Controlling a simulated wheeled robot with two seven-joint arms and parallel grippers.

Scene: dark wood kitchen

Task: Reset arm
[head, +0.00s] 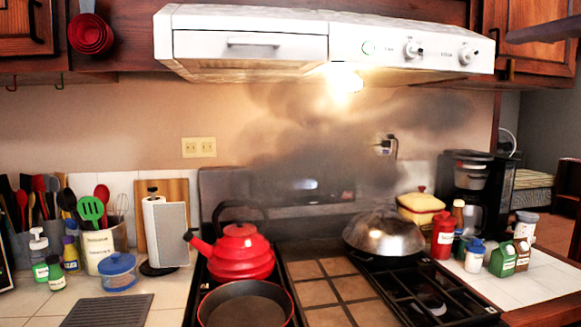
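Neither of my grippers shows in the head view. The stove (355,297) is in front of me, with a red kettle (238,252) at its back left and a dark pan with a red rim (246,306) in front of it. A domed metal lid (384,233) sits at the back right of the stove.
A white range hood (325,42) hangs above the stove, its lamp lit. Utensil holders, bottles and a blue-lidded container (117,272) stand on the left counter. A coffee maker (474,190), a red bottle (443,235) and small containers crowd the right. The stove's tiled middle is clear.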

